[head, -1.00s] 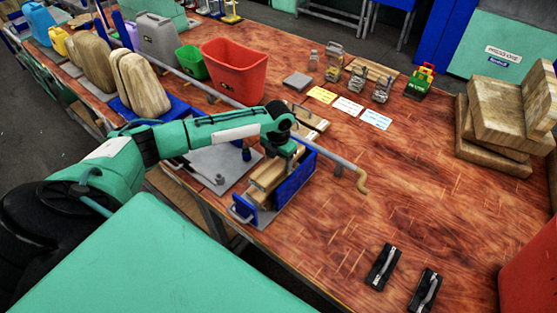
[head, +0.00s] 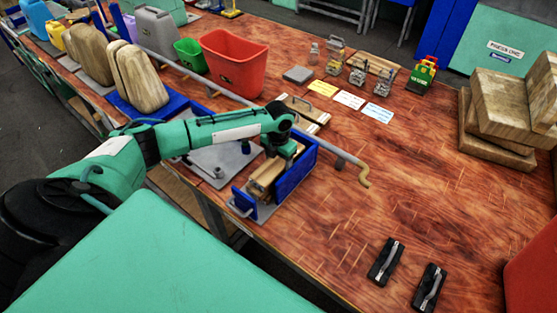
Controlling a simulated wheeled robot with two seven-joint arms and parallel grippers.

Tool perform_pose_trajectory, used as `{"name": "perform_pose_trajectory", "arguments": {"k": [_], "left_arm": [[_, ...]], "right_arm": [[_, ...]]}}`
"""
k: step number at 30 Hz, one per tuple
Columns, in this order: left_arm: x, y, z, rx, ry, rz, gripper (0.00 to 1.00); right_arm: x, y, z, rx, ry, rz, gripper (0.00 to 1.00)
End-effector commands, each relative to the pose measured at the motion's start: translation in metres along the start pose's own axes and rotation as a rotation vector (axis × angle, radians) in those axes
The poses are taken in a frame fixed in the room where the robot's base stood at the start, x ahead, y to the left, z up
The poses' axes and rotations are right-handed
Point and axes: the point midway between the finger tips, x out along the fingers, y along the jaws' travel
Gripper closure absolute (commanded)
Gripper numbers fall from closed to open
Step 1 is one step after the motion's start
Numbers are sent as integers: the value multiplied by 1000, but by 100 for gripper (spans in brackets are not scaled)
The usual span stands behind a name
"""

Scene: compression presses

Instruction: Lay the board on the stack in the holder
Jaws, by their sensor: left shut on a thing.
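The blue-walled holder (head: 292,180) stands at the front edge of the wooden table, left of the picture's middle. Light wooden boards show between its walls. My left gripper (head: 286,153) is over the back end of the holder, pointing down, and is shut on the board (head: 267,172). The board lies lengthwise low between the walls, over the stack. The gripper and the blue wall partly hide the board, the stack and the fingertips, so I cannot tell whether the board touches the stack. My right gripper is out of view.
Two black-based handles (head: 386,262) lie front right, wooden blocks (head: 496,147) at right, a red bin (head: 236,62) behind. The table right of the holder is mostly clear.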

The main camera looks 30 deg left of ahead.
Motion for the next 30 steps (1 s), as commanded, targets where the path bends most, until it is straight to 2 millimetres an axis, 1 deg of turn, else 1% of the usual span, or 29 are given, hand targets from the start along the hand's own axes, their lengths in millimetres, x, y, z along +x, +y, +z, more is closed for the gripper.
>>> {"name": "perform_pose_trajectory", "arguments": {"k": [17, 18, 20, 21, 22, 30], "left_arm": [[9, 0, 0, 0, -1, 0, 66], [9, 0, 0, 0, -1, 0, 33], [8, 0, 0, 0, -1, 0, 21], [8, 0, 0, 1, -1, -1, 13], [8, -1, 0, 1, -1, -2, 11], [9, -4, 0, 5, 0, -6, 11]], "right_arm": [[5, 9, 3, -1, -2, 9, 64], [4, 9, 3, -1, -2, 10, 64], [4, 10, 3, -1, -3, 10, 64], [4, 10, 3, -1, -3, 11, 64], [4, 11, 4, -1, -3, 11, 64], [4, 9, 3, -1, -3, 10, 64]]}}
